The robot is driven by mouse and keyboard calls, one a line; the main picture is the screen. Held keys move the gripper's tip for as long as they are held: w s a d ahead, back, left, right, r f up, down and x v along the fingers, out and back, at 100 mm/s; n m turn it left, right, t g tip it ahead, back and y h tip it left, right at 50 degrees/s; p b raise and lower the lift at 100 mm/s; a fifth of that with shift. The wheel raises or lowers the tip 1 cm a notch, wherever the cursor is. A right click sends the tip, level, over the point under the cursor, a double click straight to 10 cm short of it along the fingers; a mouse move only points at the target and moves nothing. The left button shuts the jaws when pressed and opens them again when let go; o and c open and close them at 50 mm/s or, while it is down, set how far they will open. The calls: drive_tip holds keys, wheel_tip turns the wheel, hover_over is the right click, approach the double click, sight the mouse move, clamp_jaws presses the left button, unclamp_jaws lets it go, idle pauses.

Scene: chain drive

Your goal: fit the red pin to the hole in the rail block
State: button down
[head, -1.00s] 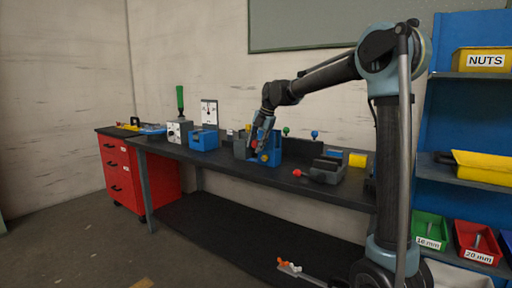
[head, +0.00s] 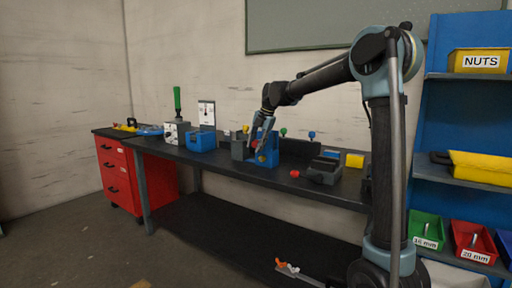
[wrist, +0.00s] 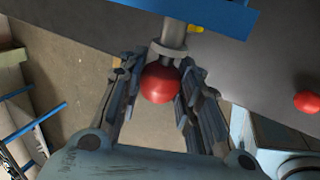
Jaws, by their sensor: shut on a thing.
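My gripper (wrist: 160,88) is shut on the round red head of the red pin (wrist: 160,85). The pin's grey shank and collar run from the head toward the edge of a blue block (wrist: 215,14) in the wrist view. The shank's far end is hidden at the block, so I cannot tell how deep it sits. In the head view my gripper (head: 259,147) is in front of the blue block (head: 268,152) on the bench, with the red head (head: 254,144) partly covered by the fingers. I see no hole in either view.
A dark grey block (head: 323,171) with another red knob (head: 295,174) stands right of the gripper on the bench (head: 225,162). A blue box (head: 202,141) is to the left. A yellow block (head: 355,160) lies at the right.

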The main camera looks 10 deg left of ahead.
drive_tip(key=shift+w+d, duration=0.25)
drive_tip(key=shift+w, duration=0.3)
drive_tip(key=shift+w+d, duration=0.25)
drive_tip(key=shift+w, duration=0.3)
drive_tip(key=c, duration=1.1)
unclamp_jaws()
drive_tip(key=shift+r, duration=0.1)
drive_tip(key=v, duration=1.1)
drive_tip(key=shift+d+r, duration=0.2)
drive_tip(key=shift+r, duration=0.15)
